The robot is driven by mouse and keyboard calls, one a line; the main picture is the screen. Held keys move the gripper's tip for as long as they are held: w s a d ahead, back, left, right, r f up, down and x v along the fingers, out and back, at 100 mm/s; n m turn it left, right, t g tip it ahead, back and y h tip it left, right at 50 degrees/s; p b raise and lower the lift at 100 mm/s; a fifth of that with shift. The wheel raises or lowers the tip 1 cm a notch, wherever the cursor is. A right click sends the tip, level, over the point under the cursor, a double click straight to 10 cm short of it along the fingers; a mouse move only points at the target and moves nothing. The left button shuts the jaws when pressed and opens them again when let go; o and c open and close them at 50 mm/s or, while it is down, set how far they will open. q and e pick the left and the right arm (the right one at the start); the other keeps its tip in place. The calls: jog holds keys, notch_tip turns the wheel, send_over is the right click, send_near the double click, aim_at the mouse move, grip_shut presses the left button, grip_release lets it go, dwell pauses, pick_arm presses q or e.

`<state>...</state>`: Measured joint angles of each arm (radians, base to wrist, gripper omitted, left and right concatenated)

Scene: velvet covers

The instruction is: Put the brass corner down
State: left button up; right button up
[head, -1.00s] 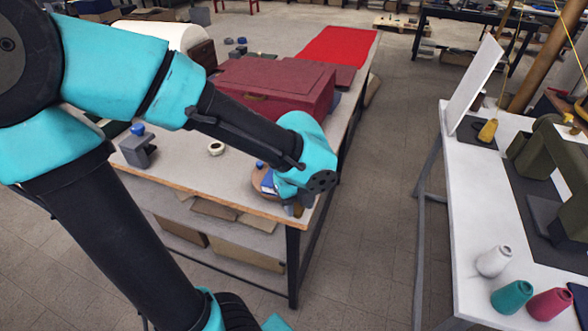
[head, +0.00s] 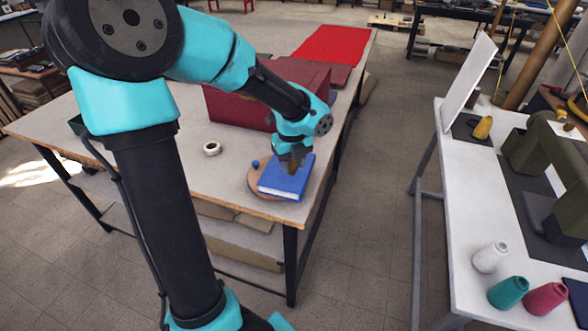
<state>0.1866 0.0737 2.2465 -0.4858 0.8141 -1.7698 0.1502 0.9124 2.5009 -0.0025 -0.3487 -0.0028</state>
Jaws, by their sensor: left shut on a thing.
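My left gripper (head: 293,165) is shut on the brass corner (head: 292,170), a small dull-gold piece mostly hidden between the fingers. It is over the upper part of a blue book (head: 283,184) with white page edges. The book lies on a round wooden board (head: 256,186) near the front right corner of the worktable. I cannot tell whether the brass corner touches the book's cover. My right gripper is not in view.
A dark red box (head: 238,108) stands behind the gripper on the worktable (head: 215,172). A white table (head: 455,200) with thread cones (head: 489,257) stands across the aisle.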

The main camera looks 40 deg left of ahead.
aim_at(292, 162)
pick_arm(q)
jog(key=shift+w+a+f, duration=0.15)
jog(key=shift+w+a, duration=0.15)
jog(key=shift+a, duration=0.15)
jog(key=shift+d+f, duration=0.1)
jog(key=shift+f, duration=1.6)
jog(key=shift+f, duration=0.1)
jog(key=o, duration=0.9)
notch_tip(292, 162, up, 12)
jog(key=shift+r, duration=0.15)
